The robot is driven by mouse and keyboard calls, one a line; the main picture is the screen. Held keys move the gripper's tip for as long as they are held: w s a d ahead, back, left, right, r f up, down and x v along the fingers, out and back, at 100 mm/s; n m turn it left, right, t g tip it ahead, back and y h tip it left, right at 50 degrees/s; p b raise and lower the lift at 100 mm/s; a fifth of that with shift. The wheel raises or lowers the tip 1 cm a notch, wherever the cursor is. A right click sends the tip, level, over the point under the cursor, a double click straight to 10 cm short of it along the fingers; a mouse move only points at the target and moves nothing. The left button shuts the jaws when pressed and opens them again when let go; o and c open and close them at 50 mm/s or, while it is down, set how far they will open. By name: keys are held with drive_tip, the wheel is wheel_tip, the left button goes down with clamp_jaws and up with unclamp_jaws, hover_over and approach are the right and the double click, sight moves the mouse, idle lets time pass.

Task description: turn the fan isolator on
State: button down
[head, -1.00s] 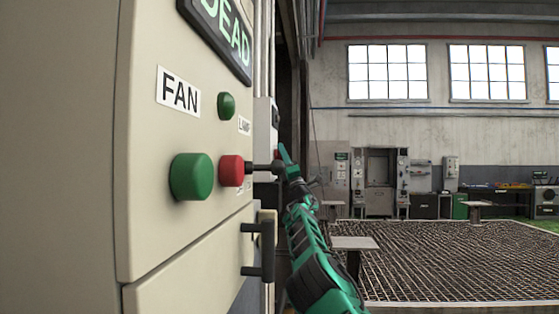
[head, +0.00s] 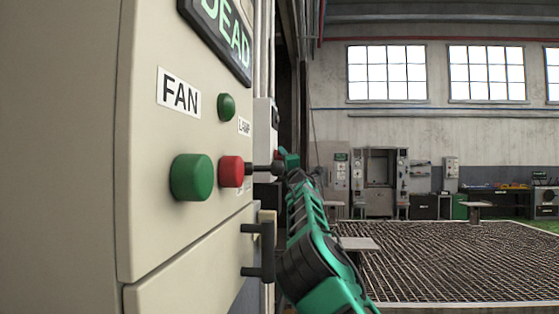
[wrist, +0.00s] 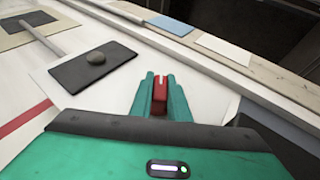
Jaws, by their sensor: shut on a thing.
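My gripper (wrist: 161,103) has its two teal fingers closed around a red handle (wrist: 160,92) with a white line on its top, in the wrist view. The handle stands out from a pale panel face and its white line runs lengthwise between the fingers. In the head view my gripper (head: 288,160) is at the far end of the panel, seen edge-on, and the handle is mostly hidden. The FAN label (head: 179,92) is on the near panel, above a large green button (head: 191,177) and left of a small green lamp (head: 227,106).
A red button (head: 231,171) and a dark pull handle (head: 266,245) stick out from the near cabinet, close to my arm. In the wrist view a dark plate with a round knob (wrist: 97,57) lies left of my gripper. A mesh floor (head: 450,260) opens to the right.

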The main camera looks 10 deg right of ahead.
drive_tip(key=m+g, duration=0.1)
drive_tip(key=m+g+h, duration=0.1)
drive_tip(key=g, duration=0.2)
drive_tip(key=shift+w+d+f+m+h, duration=0.1)
drive_tip(key=shift+w+f+m+h, duration=0.05)
drive_tip(key=shift+f+m+h, duration=0.2)
drive_tip(key=shift+g, duration=0.3)
drive_tip(key=shift+w+d+r+m+g+h, duration=0.1)
drive_tip(key=shift+m+g+h, duration=0.15)
drive_tip(key=shift+m+g, duration=0.3)
drive_tip(key=shift+r, duration=0.15)
drive_tip(key=c, duration=1.7)
unclamp_jaws()
